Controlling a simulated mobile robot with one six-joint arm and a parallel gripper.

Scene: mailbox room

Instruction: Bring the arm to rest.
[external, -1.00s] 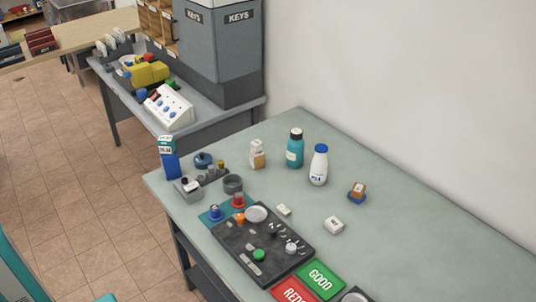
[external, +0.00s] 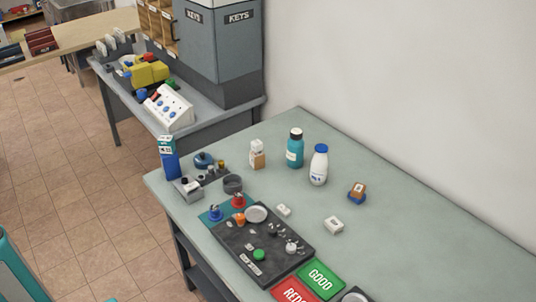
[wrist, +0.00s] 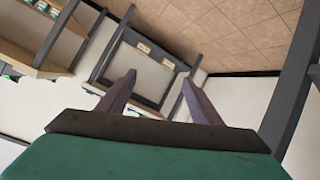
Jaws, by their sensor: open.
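My gripper (wrist: 160,82) shows in the wrist view with its two dark fingers spread apart and nothing between them. It is open and empty, and the view behind it is tilted, with a grey frame, pale panels and floor tiles. In the external view my gripper does not show. Only a teal and grey part of my body is at the lower left edge.
The grey-green table (external: 430,235) holds a dark tray (external: 233,248) with small parts, a teal bottle (external: 295,150), a white bottle (external: 319,166), a green GOOD mat (external: 320,278) and a red mat (external: 294,292). A side desk (external: 203,113) stands behind. Tiled floor lies open at left.

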